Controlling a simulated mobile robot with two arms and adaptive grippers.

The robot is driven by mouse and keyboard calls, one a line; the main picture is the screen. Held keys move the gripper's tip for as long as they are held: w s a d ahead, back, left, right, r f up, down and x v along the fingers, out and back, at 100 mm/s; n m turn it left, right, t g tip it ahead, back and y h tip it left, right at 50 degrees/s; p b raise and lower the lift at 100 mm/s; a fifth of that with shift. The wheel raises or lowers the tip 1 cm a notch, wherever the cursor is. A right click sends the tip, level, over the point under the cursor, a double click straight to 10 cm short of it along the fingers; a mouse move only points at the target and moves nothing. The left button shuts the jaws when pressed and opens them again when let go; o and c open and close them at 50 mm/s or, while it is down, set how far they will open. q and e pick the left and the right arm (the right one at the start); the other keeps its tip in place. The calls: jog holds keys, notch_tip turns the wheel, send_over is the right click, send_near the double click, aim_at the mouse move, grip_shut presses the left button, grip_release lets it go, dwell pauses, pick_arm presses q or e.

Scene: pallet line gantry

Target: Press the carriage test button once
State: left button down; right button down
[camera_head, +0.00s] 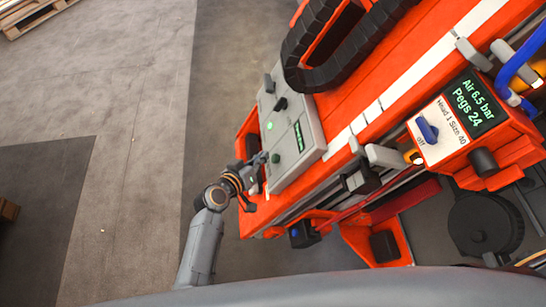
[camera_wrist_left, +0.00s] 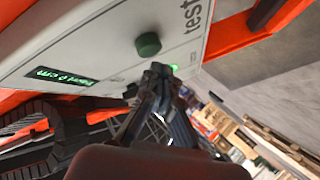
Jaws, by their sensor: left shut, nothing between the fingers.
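A grey control box (camera_head: 309,157) sits on the orange machine. It carries a dark green round button (camera_head: 275,157), which also shows in the left wrist view (camera_wrist_left: 148,44). The word "test" is printed beside it in the wrist view. My left gripper (camera_head: 261,160) is shut and empty, its tips close to the button. In the wrist view my fingertips (camera_wrist_left: 160,72) are just below the button in the picture, not over it; I cannot tell how far off the panel they are. My right gripper is not in view.
The box also has a small green lamp (camera_head: 270,126), a lit display (camera_head: 298,136) and a dark knob (camera_head: 280,103). A black cable chain (camera_head: 340,65) runs above it. A screen panel with a blue switch (camera_head: 427,129) is at right.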

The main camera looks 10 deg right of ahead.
pick_arm(q)
jog(key=shift+d+f, duration=0.1)
jog(key=shift+d, duration=0.05)
dwell(0.4)
jog(key=shift+d+f, duration=0.1)
jog(key=shift+d, duration=0.1)
jog(key=shift+d+f+b, duration=0.25)
jog(key=shift+d+b, duration=0.1)
jog(key=shift+d, duration=0.15)
dwell(0.8)
jog(key=shift+a, duration=0.15)
jog(key=shift+a+r+p, duration=0.35)
jog(key=shift+a+r, duration=0.1)
jog(key=shift+a, duration=0.25)
jog(key=shift+a, duration=0.1)
jog(key=a+r, duration=0.1)
jog(key=a, duration=0.1)
jog(key=a+r+p, duration=0.1)
jog(key=a, duration=0.1)
jog(key=shift+a+r, duration=0.1)
jog(key=shift+r, duration=0.05)
